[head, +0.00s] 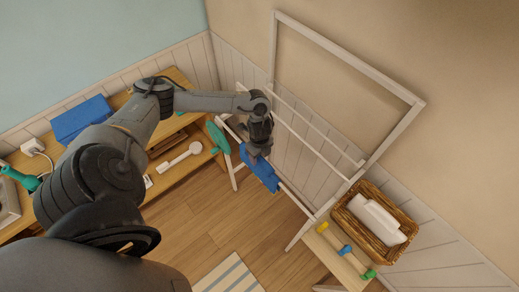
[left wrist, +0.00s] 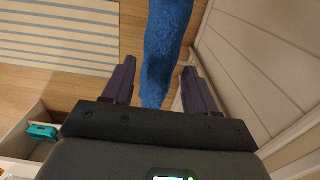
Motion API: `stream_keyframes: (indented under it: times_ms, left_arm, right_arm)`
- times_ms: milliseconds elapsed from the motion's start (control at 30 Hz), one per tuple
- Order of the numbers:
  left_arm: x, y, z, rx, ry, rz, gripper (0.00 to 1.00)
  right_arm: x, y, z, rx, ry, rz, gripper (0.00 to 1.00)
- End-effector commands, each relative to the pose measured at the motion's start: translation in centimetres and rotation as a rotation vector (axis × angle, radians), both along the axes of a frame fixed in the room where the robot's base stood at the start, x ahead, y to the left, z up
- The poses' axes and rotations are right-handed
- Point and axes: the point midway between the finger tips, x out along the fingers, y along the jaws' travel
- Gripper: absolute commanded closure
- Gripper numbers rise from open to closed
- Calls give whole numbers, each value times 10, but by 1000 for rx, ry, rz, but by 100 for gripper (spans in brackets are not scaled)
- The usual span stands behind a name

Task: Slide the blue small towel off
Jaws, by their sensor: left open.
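The blue small towel (head: 263,173) hangs over a bar of the white rack (head: 294,199) in the head view. In the left wrist view the towel (left wrist: 165,45) runs down from the top edge to between the fingers. My left gripper (head: 256,152) is right at the towel, above it in the head view. In the left wrist view my left gripper (left wrist: 154,88) is open, with one finger on each side of the towel and visible gaps. The bar under the towel is hidden in the left wrist view. My right gripper is not in view.
A wicker basket (head: 398,248) with white cloth stands right of the rack. A wooden shelf (head: 185,177) with a blue box (head: 82,119) stands at the left. The wooden floor (head: 222,225) below is mostly clear.

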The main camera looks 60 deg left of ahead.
Motion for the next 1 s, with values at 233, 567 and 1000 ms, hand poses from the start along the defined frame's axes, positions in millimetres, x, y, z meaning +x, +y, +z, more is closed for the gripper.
stream_keyframes:
  times_ms: [233,567,1000]
  left_arm:
    - [0,0,-18,0,0,1,43]
    - [0,0,-21,0,0,-1,43]
    - [0,0,-20,0,-1,0,100]
  right_arm:
    - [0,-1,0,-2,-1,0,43]
    - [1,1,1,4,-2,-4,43]
    - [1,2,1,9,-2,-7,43]
